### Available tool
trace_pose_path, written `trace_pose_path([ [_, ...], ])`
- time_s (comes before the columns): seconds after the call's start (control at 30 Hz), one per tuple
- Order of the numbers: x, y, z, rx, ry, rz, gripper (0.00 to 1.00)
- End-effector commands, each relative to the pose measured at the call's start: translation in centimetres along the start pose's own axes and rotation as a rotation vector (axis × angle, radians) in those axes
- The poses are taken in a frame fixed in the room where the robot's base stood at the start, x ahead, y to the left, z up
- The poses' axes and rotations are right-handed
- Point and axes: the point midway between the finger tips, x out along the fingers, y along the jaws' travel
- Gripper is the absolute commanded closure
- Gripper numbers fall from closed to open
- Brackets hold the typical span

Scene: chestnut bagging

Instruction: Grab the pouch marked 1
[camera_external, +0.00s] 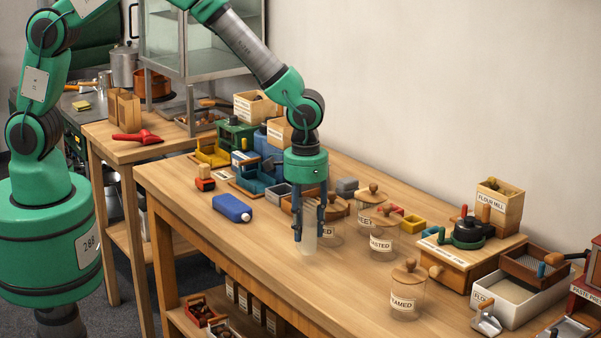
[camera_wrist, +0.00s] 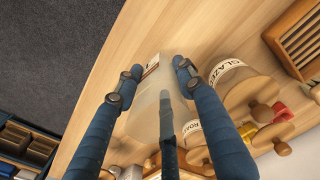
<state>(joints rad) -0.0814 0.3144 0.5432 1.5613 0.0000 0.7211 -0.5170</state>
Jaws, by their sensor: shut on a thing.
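In the wrist view the pouch (camera_wrist: 146,112) lies between the blue fingertips of my gripper (camera_wrist: 158,68). A small label with a red edge (camera_wrist: 151,68) shows on it, too small to read surely. My gripper is shut on the pouch, and its fingers hide part of the sides.
Lidded glass jars, one marked "STEAMED" (camera_external: 407,291) and one ending in "ASTED" (camera_external: 381,245), stand right of the pouch. A blue bottle (camera_external: 232,208) lies to its left. The table (camera_external: 262,258) is bare at the front left. A mill (camera_external: 468,236) stands at the right.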

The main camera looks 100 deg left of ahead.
Motion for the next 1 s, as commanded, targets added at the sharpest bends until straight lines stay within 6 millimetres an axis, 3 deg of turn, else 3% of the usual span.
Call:
trace_pose_path([
  [0.7, -1.1, -6.4, 11.1, 0.000, -0.002, -0.001, 0.84],
  [1.0, -1.3, -7.8, 13.5, 0.000, -0.001, -0.001, 0.84],
])
